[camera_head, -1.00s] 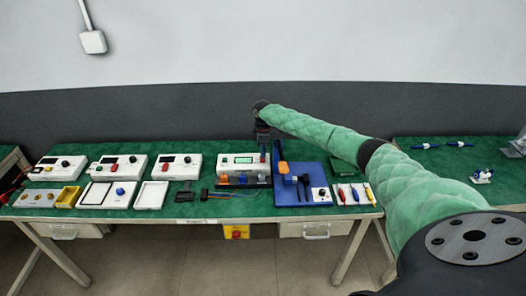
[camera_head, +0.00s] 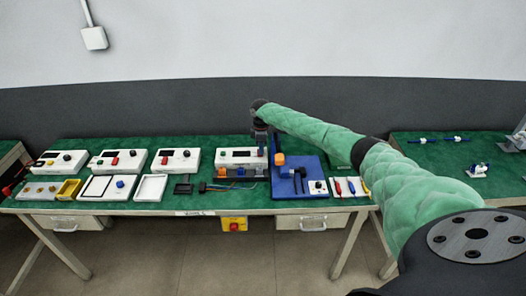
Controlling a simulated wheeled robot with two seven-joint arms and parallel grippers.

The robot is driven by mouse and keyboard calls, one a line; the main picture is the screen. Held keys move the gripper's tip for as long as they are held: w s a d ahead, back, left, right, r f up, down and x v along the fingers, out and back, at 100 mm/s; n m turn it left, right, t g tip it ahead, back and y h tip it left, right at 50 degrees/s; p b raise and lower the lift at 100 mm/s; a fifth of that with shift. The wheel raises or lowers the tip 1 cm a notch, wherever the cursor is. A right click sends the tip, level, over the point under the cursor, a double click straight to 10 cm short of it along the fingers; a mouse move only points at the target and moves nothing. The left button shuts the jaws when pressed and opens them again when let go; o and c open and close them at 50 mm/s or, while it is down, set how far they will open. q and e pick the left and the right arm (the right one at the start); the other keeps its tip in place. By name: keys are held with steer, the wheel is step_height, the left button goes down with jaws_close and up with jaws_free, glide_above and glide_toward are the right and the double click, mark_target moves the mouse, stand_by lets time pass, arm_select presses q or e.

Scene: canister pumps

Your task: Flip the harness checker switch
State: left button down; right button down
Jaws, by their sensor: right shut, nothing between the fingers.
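The harness checker (camera_head: 236,157) is a white box with a display at the middle back of the green bench. Its display looks dark. A dark strip with small connectors and coloured wires (camera_head: 230,173) lies along its front. My right gripper (camera_head: 262,149) points down at the right end of the checker and is shut with nothing in it. It covers the area where a switch could be, so I cannot see the switch or tell whether the fingers touch it. My left gripper is not in view.
A blue fixture board (camera_head: 295,187) with an orange block (camera_head: 279,159) stands just right of the checker. Three similar white boxes, including one (camera_head: 176,160), stand to the left. Pens lie in a white tray (camera_head: 348,188) to the right. My right arm spans the bench's right side.

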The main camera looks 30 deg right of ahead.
steer(key=shift+w+d+f, duration=0.1)
steer(key=shift+w+f, duration=0.3)
steer(key=shift+w, duration=0.05)
steer(key=shift+r+b, duration=0.2)
steer(key=shift+b, duration=0.1)
steer(key=shift+w+d, duration=0.25)
steer(key=shift+w, duration=0.25)
steer(key=shift+d, duration=0.1)
